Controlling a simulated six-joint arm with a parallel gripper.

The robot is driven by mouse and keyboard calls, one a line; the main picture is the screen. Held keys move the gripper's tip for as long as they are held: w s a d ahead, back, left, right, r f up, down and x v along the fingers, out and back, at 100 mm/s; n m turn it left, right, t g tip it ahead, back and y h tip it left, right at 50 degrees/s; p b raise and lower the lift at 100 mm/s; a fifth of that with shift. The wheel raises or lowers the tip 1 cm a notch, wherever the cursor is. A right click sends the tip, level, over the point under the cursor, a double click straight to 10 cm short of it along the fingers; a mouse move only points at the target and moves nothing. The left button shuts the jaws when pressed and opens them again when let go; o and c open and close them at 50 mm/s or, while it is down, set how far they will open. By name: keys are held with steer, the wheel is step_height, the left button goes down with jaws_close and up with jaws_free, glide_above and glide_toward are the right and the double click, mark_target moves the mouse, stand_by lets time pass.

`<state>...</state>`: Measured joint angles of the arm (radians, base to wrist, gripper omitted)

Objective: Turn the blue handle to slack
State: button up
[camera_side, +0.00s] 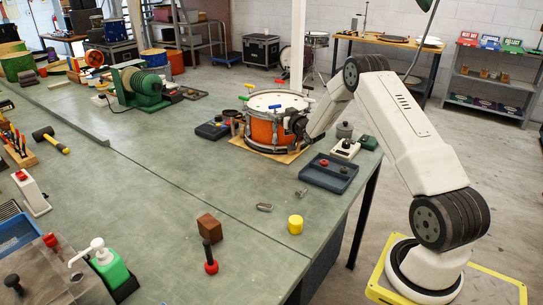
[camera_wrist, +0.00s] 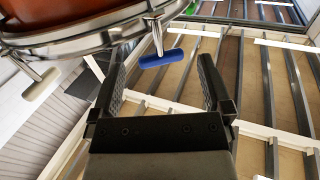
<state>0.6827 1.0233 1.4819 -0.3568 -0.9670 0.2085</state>
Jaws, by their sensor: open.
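The orange drum (camera_side: 262,132) with a metal rim stands on a wooden board on the bench, and its lower edge fills the top left of the wrist view (camera_wrist: 70,22). The blue handle (camera_wrist: 162,58) is a T-shaped bar on a metal stem at the drum's rim. In the wrist view my gripper (camera_wrist: 166,54) is open, and the blue handle lies between its two fingertips in the picture, with gaps on both sides. I cannot tell the depth between them.
A cream handle (camera_wrist: 40,85) is on the rim to the left. The bench's middle is clear.

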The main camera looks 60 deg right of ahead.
mark_target(276, 107)
steer(key=shift+v, duration=0.8)
steer(key=shift+a, duration=0.1)
steer(key=shift+s+a+r+m+g+h, duration=0.3)
steer(key=shift+a+m+g+h, duration=0.25)
steer(key=shift+h, duration=0.25)
steer(key=shift+s+a+r+m+g+h, duration=0.25)
steer(key=shift+a+r+m+h, duration=0.1)
steer(key=shift+m+h, duration=0.4)
steer(key=shift+w+d, duration=0.1)
steer(key=shift+w, duration=0.15)
steer(key=shift+x, duration=3.65)
